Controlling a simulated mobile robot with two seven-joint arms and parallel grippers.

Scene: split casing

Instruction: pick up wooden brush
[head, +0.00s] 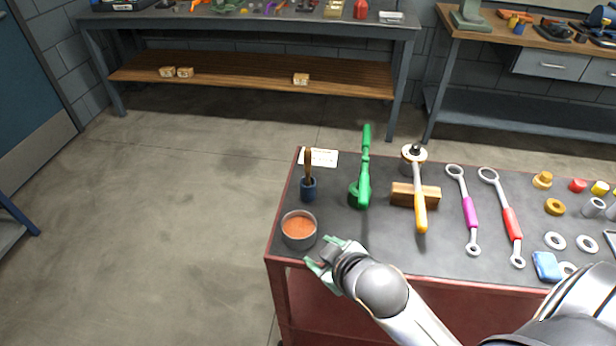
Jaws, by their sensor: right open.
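The wooden brush (308,163) stands upright at the left end of the red workbench cart, its brown handle pointing up. Its lower end is in or behind a small dark blue cup (308,190), so its bristles are hidden. My right gripper (320,254) is open and empty at the cart's front left edge. It is nearer to me than the brush, beside a round tin of orange material (299,229) that lies between them. My left gripper is not in view.
A green tool (363,180) stands right of the brush, then a yellow-handled tool (419,205) across a wooden block (402,194). Purple (469,212) and red (510,220) wrenches lie further right. A white card (318,157) lies behind the brush. Open floor is left of the cart.

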